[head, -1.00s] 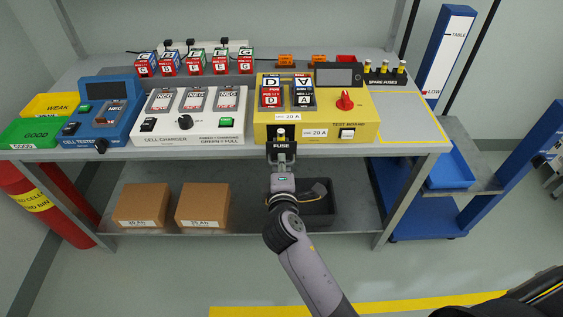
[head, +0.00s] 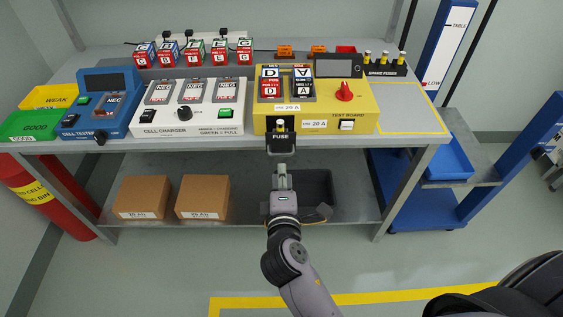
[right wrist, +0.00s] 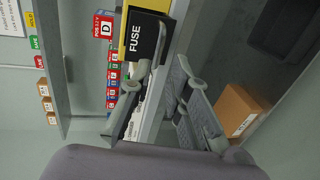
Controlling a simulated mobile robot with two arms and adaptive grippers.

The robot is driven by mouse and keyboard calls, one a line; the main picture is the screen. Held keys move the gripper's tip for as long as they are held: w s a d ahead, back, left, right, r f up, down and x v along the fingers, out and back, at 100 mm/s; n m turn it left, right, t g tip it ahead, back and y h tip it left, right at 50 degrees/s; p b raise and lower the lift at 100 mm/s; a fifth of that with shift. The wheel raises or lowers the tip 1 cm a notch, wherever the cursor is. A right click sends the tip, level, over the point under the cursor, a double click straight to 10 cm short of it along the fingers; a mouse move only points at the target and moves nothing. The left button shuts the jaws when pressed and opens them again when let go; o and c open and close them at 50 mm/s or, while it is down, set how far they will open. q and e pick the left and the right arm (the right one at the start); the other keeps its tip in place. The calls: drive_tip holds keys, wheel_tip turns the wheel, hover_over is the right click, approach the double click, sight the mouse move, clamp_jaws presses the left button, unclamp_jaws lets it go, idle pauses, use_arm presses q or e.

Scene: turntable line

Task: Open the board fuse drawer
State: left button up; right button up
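The yellow test board (head: 362,119) stands on the bench. Its fuse drawer (head: 281,138), with a black front marked FUSE, juts out past the board's front over the bench edge. A pale fuse with a dark band shows upright behind that front, so the drawer stands open. My right gripper (head: 282,174) is below and in front of the drawer, apart from it, with nothing held. In the right wrist view its fingers (right wrist: 172,62) are spread, and the black FUSE front (right wrist: 142,38) is beyond the tips. My left gripper is not in view.
The white cell charger (head: 187,118) and blue cell tester (head: 101,112) stand left of the board. Spare fuses (head: 384,68) are behind at the right. Under the bench, a dark bin (head: 318,190) and two cardboard boxes (head: 203,196) sit on the lower shelf.

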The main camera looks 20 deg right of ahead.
drive_tip(key=shift+v, duration=1.7)
drive_tip(key=shift+f, duration=0.1)
drive_tip(key=s+a+f+m+g+y, duration=0.1)
drive_tip(key=s+f+g, duration=0.15)
drive_tip(key=f, duration=0.85)
drive_tip(key=s+a+f+g+y+p, duration=0.15)
drive_tip(key=s+f, duration=0.25)
drive_tip(key=f, duration=0.7)
drive_tip(key=s+a+f+m+g+y+b, duration=0.1)
drive_tip(key=s+f+g+y, duration=0.15)
drive_tip(key=f, duration=0.75)
drive_tip(key=s+d+f+m+g, duration=0.2)
drive_tip(key=s+f, duration=0.4)
drive_tip(key=s, duration=0.3)
drive_tip(key=s+d+f+m+g+p, duration=0.1)
drive_tip(key=s+d+f+m+g, duration=0.2)
drive_tip(key=s+d+f+m, duration=0.2)
drive_tip(key=s+d+f+m+g, duration=0.2)
drive_tip(key=s+d+f, duration=0.5)
drive_tip(key=s, duration=0.7)
drive_tip(key=shift+f+m+h, duration=0.4)
drive_tip(key=shift+f+m, duration=0.3)
drive_tip(key=shift+f, duration=0.25)
drive_tip(key=shift+c, duration=0.2)
